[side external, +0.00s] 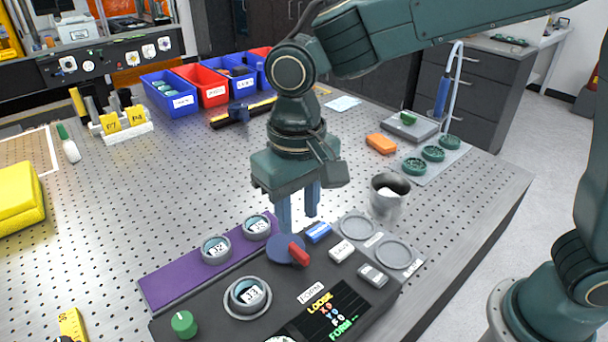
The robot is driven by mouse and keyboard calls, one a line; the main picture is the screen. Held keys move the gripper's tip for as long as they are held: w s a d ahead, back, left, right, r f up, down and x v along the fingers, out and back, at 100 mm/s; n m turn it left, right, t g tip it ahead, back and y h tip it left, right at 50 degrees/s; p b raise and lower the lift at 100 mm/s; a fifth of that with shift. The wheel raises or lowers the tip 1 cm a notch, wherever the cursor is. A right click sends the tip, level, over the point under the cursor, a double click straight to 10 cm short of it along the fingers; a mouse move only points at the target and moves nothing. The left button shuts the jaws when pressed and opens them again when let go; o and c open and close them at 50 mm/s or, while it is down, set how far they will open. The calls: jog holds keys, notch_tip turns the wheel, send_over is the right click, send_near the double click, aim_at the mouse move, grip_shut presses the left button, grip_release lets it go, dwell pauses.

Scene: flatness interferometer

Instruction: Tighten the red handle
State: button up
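The red handle (299,254) sits on a round blue-grey disc (279,250) at the back edge of the dark instrument panel (215,301). My gripper (298,218) points down just above and behind the handle. Its two blue fingers are apart with a gap between them, and nothing shows between them. The fingertips look close to the disc, but I cannot tell whether they touch it. A display on the panel (331,312) shows "LOOSE" and "FORM" with other small lettering.
Round dials (248,296) and a green knob (184,323) stand on the panel left of the handle. A blue block (318,232) and a white block (341,250) lie close right. A grey cup (388,196) stands behind them.

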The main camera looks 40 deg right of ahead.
aim_at(299, 250)
notch_tip(299, 250, down, 8)
jog(key=shift+r, duration=0.25)
grip_shut()
dwell(0.3)
